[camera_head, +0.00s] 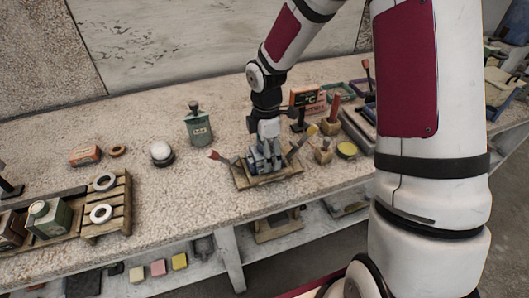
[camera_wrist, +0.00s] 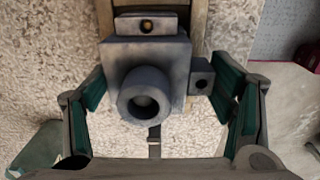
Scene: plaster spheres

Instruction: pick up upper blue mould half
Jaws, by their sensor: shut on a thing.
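The blue mould (camera_head: 262,160) is a blue-grey block on a small wooden tray (camera_head: 290,173) on the worktop. In the wrist view its upper half (camera_wrist: 122,62) shows a round hollow neck and small square lugs. My gripper (camera_head: 266,142) is directly above the mould and points down. In the wrist view my gripper (camera_wrist: 163,92) has one teal-padded finger on each side of the block and is shut on the upper half. The exact contact is hard to see. The lower half and the seam cannot be made out clearly.
A green bottle (camera_head: 199,128) and a white round item (camera_head: 161,153) stand to the left. A slatted wooden rack (camera_head: 120,218) holds white rings. The worktop between is clear.

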